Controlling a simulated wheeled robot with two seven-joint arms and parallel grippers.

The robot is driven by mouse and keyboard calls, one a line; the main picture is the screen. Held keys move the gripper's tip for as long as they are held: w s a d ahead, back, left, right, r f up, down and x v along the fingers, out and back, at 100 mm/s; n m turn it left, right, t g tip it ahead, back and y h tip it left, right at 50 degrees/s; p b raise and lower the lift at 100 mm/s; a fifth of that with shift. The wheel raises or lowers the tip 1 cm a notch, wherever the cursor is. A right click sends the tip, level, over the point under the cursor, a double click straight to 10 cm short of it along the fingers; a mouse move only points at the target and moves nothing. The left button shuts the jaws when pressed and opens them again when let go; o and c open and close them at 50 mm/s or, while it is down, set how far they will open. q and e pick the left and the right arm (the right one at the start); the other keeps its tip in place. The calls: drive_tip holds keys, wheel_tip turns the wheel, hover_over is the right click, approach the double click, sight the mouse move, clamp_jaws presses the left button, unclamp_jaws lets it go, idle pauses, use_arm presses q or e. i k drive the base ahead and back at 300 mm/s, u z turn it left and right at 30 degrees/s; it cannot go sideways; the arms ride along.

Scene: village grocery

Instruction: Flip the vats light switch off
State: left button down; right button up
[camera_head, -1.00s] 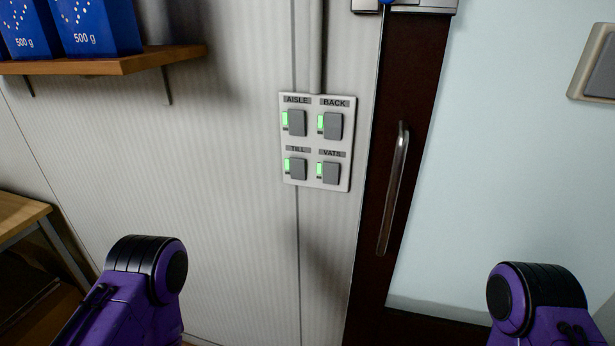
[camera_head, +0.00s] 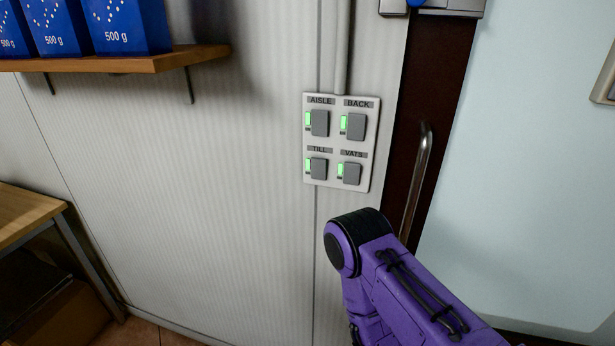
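The vats light switch (camera_head: 352,173) is the lower right switch on a white panel (camera_head: 333,187) on the wall, under the label VATS. A green light shows at its left side. The AISLE (camera_head: 320,123), BACK (camera_head: 356,126) and TILL (camera_head: 318,168) switches share the panel, each with a green light. My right arm reaches in from the lower right, its purple link and black joint just below the panel and apart from it in the picture. Neither gripper shows in view, and my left arm is out of view.
A door with a dark frame and a metal handle (camera_head: 416,180) stands right of the panel. A wooden shelf (camera_head: 150,62) with blue 500 g boxes (camera_head: 130,25) juts out at the upper left. A wooden table (camera_head: 25,214) stands at the lower left.

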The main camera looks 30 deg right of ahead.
sight(352, 170)
drive_tip(key=k, duration=0.65)
drive_tip(key=z, duration=0.75)
drive_tip(key=i, duration=0.25)
